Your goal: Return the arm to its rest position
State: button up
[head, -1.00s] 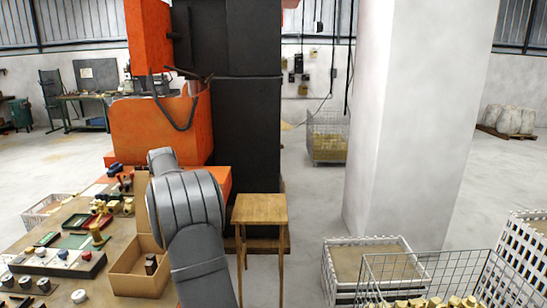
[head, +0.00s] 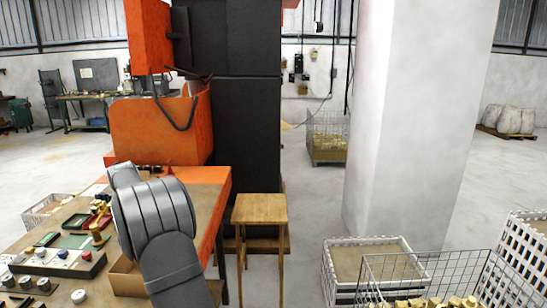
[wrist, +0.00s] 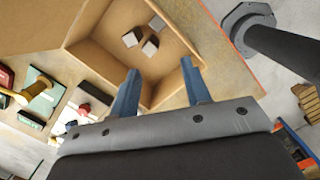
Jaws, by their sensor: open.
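My gripper (wrist: 160,88) shows in the wrist view with its two blue fingers apart and nothing between them. It is over the near edge of an open cardboard box (wrist: 97,22), which holds a few small grey-and-white blocks (wrist: 141,36). In the head view my grey arm rises from the bottom edge over the workbench (head: 205,185) and covers most of the box (head: 124,277). The gripper itself is hidden in the head view.
A control panel with knobs (head: 52,262) and brass parts (head: 97,232) lie on the bench left of my arm. A wooden stool (head: 259,208) stands right of the bench. The orange machine (head: 160,130) is behind. Wire baskets (head: 395,270) stand at lower right.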

jog(key=s+a+f+m, duration=0.4)
jog(key=s+a+m, duration=0.5)
jog(key=s+a, duration=0.1)
jog(key=shift+s+a+f+g+h, duration=0.2)
jog(key=shift+s+a+g+h, duration=0.1)
jog(key=shift+s+a+g, duration=0.1)
jog(key=o, duration=1.3)
jog(key=shift+c, duration=0.2)
jog(key=s+d+r+n+y, duration=0.1)
jog(key=s+d+r+n, duration=0.1)
jog(key=s+r+n, duration=0.4)
jog(key=s+d+r+n, duration=0.1)
jog(key=s+r+n, duration=0.1)
jog(key=s+n, duration=0.65)
notch_tip(320, 180, down, 10)
jog(key=shift+d+r+n, duration=0.2)
jog(key=shift+n, duration=0.25)
